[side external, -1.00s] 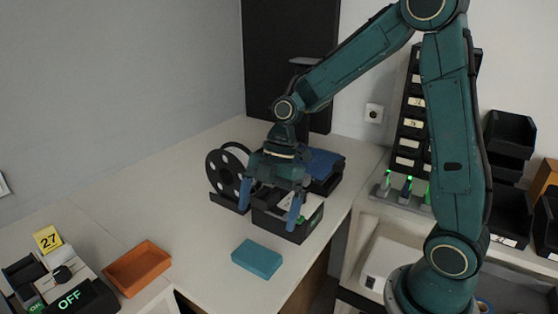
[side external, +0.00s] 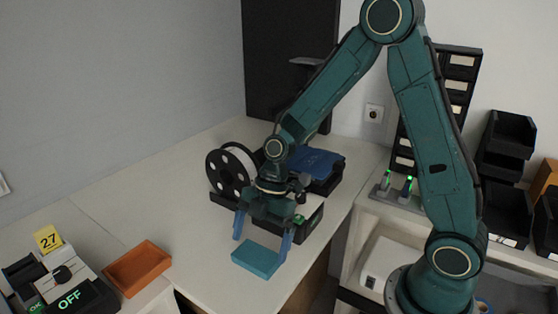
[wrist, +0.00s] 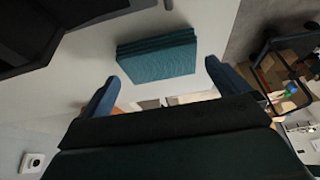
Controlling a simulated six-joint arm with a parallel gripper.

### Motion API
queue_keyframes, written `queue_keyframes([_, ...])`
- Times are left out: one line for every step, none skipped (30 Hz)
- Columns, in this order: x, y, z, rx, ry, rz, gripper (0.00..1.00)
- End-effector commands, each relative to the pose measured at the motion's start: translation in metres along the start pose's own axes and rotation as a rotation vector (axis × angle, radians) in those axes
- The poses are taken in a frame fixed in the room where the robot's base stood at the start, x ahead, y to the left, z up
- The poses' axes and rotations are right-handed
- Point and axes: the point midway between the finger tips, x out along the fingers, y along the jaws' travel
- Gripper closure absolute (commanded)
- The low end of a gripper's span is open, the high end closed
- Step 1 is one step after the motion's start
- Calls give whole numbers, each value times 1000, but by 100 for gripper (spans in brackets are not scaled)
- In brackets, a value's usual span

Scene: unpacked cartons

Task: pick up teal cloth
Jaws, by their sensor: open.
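The teal cloth (side external: 258,259) is a folded block lying flat on the white table near its front edge. In the wrist view the cloth (wrist: 157,57) shows its stacked folds, ahead of and between the two blue fingers. My gripper (side external: 262,250) points down with its blue fingers spread wide, open and empty. In the side view the fingers appear at either side of the cloth's back part; whether they touch it I cannot tell. The wrist view shows a gap between the gripper (wrist: 158,92) and the cloth.
A blue item (side external: 314,161) lies on a dark tray farther back. The table left of the cloth is clear.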

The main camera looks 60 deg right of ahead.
Motion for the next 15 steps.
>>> queue_keyframes([7, -1, 0, 0, 0, -6, 0])
queue_keyframes([10, -1, 0, -1, 0, -4, 0])
queue_keyframes([14, -1, 0, -2, 0, -5, 0])
queue_keyframes([16, -1, 0, -2, 0, -5, 0])
queue_keyframes([18, -1, 0, -3, 0, -4, 0])
queue_keyframes([20, 0, 0, -3, 0, -3, 0])
queue_keyframes([21, 0, 0, -3, -1, -3, 0])
queue_keyframes([22, 0, 0, -3, -1, -2, 0])
queue_keyframes([23, 0, 0, -3, -1, -2, 0])
queue_keyframes([23, 0, 0, -3, -2, -1, 0])
queue_keyframes([23, 0, 0, -3, -2, -1, 0])
queue_keyframes([23, 0, 0, -3, -2, -1, 0])
queue_keyframes([23, 0, 0, -3, -2, -1, 0])
queue_keyframes([23, 0, 0, -3, -2, -1, 0])
queue_keyframes([23, 0, 0, -2, -2, -1, 0])
